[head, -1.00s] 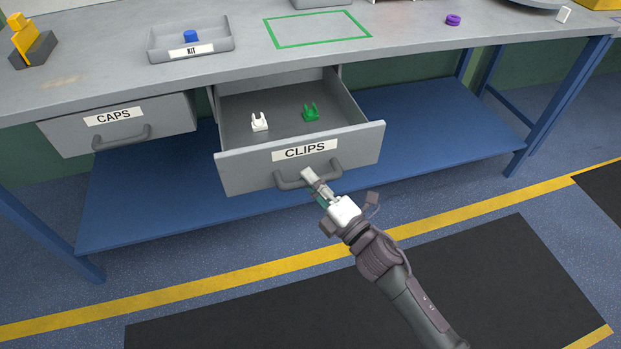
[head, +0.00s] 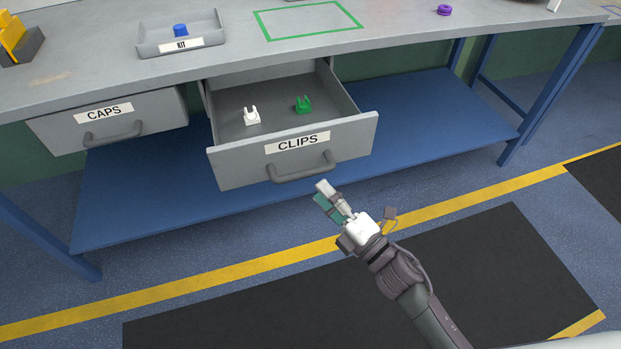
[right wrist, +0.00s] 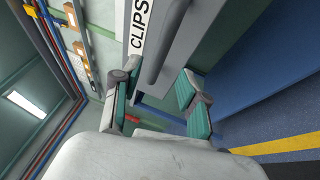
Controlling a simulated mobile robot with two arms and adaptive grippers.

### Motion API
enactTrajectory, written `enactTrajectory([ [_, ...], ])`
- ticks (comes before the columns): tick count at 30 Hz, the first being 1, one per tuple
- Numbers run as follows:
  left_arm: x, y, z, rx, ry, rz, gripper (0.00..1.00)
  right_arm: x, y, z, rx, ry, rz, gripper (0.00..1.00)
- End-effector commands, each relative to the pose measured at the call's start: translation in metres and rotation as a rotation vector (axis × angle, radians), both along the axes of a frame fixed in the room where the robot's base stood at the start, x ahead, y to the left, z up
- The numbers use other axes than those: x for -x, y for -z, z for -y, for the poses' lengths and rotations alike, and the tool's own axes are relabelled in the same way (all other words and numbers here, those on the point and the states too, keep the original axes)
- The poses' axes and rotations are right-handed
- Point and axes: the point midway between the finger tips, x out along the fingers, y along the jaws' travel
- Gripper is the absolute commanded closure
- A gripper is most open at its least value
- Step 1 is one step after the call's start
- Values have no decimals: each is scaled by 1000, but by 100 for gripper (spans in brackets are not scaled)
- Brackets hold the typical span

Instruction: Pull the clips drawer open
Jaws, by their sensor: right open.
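The grey clips drawer (head: 230,172) stands pulled out from under the bench in the head view, with a white clip (head: 251,117) and a green clip (head: 303,105) inside. Its grey bar handle (head: 302,173) is on the front, below the CLIPS label (head: 297,142). My right gripper (head: 325,196) is open and empty, a little in front of and below the handle, apart from it. In the right wrist view the handle (right wrist: 158,45) shows beyond the open fingers of the right gripper (right wrist: 160,95). My left gripper is not in view.
The caps drawer (head: 70,135) is to the left under the bench (head: 95,65). The floor in front is clear.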

Motion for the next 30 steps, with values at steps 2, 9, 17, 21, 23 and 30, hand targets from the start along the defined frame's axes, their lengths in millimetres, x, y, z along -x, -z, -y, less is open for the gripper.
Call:
enactTrajectory([
  [2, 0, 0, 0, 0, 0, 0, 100, 14, 4, 11, 1, 1, -4, 57],
  [9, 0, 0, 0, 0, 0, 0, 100, 38, 9, 30, 0, 1, -1, 57],
  [17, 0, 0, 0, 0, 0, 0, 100, 42, 9, 33, 0, 0, 1, 57],
  [21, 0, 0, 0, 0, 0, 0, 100, 42, 9, 33, -1, 0, 1, 57],
  [23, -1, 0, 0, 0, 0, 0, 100, 42, 9, 33, -1, 0, 1, 57],
  [30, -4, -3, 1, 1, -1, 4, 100, 40, 9, 35, -10, 17, -15, 57],
])
